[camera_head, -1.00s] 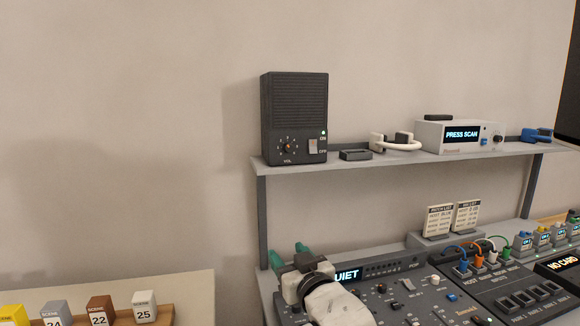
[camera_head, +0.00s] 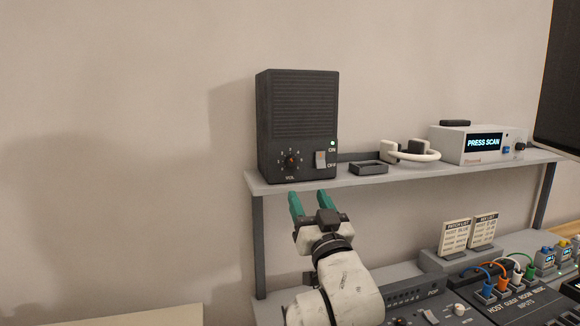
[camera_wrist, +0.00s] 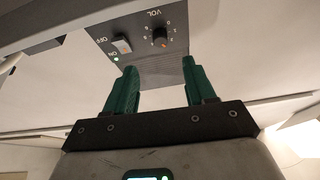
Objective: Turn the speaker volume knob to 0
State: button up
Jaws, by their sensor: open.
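The dark speaker (camera_head: 297,105) stands upright on the upper shelf (camera_head: 350,181). Its round volume knob (camera_head: 291,161), marked VOL, is low on the front face with a ring of numbers around it. The knob also shows in the wrist view (camera_wrist: 160,38), upside down, beyond the fingers. The setting it points to is too small to read. My gripper (camera_head: 311,200) has green fingers spread open and empty. It is below the shelf's front edge, lower than the knob and apart from it. The fingertips (camera_wrist: 159,68) point toward the speaker face in the wrist view.
An ON/OFF switch (camera_head: 320,160) sits right of the knob, with a lit green light above it. A small black tray (camera_head: 369,168), a white headset (camera_head: 412,152) and a PRESS SCAN box (camera_head: 480,145) stand further right. The wall left of the speaker is bare.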

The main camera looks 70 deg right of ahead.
aim_at(294, 164)
jog(key=p+x, duration=0.4)
jog(key=x, duration=0.7)
jog(key=shift+a+p, duration=0.1)
jog(key=shift+p, duration=0.25)
jog(key=shift+c, duration=0.4)
grip_shut()
jog(key=shift+s+r+n+p, duration=0.15)
jog(key=shift+n+p, duration=0.15)
jog(key=shift+p, duration=0.25)
